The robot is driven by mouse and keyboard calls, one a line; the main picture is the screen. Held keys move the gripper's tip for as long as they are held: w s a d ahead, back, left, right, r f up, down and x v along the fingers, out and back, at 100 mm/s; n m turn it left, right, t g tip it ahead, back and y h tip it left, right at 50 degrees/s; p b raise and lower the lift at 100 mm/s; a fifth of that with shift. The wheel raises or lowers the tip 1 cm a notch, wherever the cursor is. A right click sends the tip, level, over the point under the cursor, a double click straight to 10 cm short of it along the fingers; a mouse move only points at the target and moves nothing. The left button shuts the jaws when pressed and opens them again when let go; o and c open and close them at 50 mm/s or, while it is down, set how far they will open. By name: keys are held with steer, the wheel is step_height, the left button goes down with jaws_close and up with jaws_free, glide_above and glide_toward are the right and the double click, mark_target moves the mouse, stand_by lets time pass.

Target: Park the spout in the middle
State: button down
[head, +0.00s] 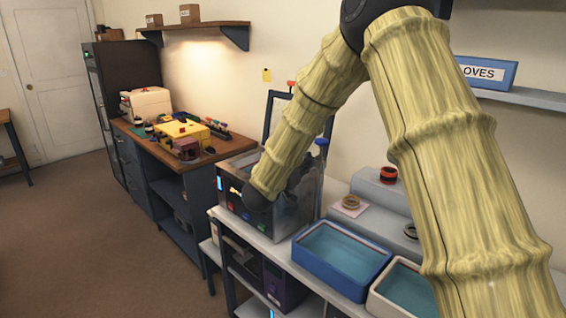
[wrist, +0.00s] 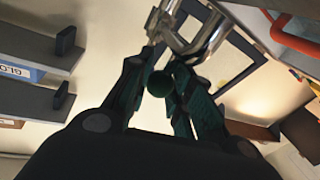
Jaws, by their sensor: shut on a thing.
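The spout (wrist: 206,40) is a bent chrome tube at the top of the wrist view, right at my fingertips. My gripper (wrist: 166,62) has dark green fingers, closed in around the tube's near end. A dark round knob or ball (wrist: 160,83) shows between the fingers; I cannot tell if it belongs to the spout. In the head view my arm reaches down to the steel-sided unit (head: 232,205) on the bench. There my wrist and the unit's wall hide the spout and most of my gripper, so the spout's angle is unclear.
A blue tray (head: 342,258) and a pale tray (head: 400,290) stand right of the unit. A grey stepped stand (head: 378,190) with small rings is behind them. A wooden-topped cabinet (head: 222,150) with a yellow box is at left. An orange-red bar (wrist: 296,40) is near the spout.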

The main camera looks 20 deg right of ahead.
steer(key=shift+w+g, duration=0.15)
steer(key=shift+g, duration=0.15)
steer(key=c, duration=1.2)
jaws_free()
steer(key=shift+a, duration=0.15)
steer(key=v, duration=1.1)
steer(key=shift+s+a, duration=0.25)
steer(key=shift+a, duration=0.05)
steer(key=shift+f, duration=0.2)
